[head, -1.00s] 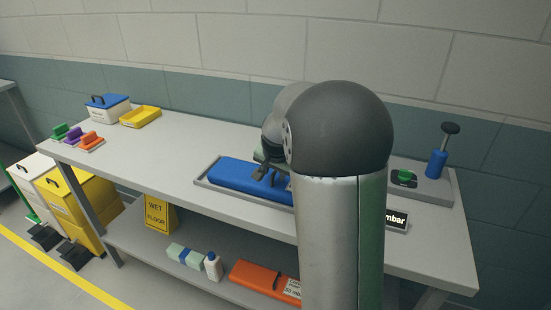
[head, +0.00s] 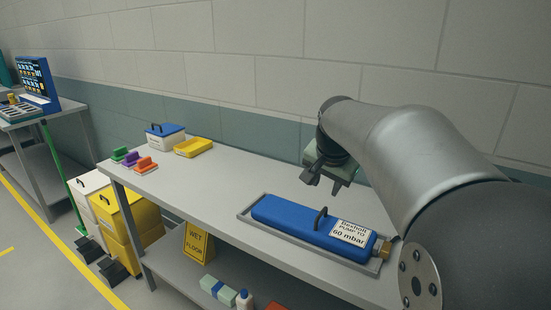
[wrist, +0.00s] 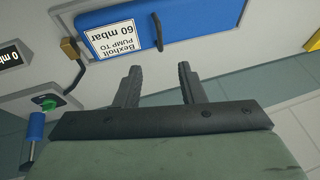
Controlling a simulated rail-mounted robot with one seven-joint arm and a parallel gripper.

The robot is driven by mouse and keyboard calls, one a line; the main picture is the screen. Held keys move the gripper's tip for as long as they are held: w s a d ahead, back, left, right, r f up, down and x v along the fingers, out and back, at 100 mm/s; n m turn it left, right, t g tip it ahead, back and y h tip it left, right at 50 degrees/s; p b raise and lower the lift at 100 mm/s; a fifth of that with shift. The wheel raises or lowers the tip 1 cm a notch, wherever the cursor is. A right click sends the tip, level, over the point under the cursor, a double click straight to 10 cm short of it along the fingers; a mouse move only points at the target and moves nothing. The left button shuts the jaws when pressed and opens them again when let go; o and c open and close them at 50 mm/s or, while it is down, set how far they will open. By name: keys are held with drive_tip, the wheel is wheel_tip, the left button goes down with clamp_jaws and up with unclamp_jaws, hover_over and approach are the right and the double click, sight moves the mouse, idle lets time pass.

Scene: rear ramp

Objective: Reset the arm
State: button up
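My gripper (head: 323,177) hangs above the back of the table in the head view, behind and above a blue case (head: 290,220) with a black handle. The case lies in a grey tray (head: 246,216), and its label reads "Bexholt PUMP TO 60 mbar". In the wrist view my gripper (wrist: 160,85) shows its two fingers apart with nothing between them. The blue case (wrist: 195,22) is beyond the fingertips there, and the gripper is apart from it.
A white box with a blue lid (head: 166,138), a yellow tray (head: 194,147) and several coloured brushes stand at the table's left end. A blue hand pump (wrist: 36,128) and a green button (wrist: 48,104) show in the wrist view. The table's middle left is clear.

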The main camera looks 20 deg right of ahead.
drive_tip(key=s+a+f+n+g, duration=0.1)
drive_tip(key=s+a+f+n, duration=0.2)
drive_tip(key=s+a+f, duration=0.2)
drive_tip(key=s+a+f+n+g+y, duration=0.1)
drive_tip(key=s+a+f+n, duration=0.3)
drive_tip(key=s, duration=0.7)
drive_tip(key=s+a+f+n+g+y, duration=0.1)
drive_tip(key=s+a+f+n+g, duration=0.1)
drive_tip(key=s+a+f, duration=0.3)
drive_tip(key=s+f+n, duration=0.1)
drive_tip(key=s+f, duration=0.2)
drive_tip(key=shift+a+n, duration=0.3)
drive_tip(key=shift+a, duration=0.1)
idle(0.4)
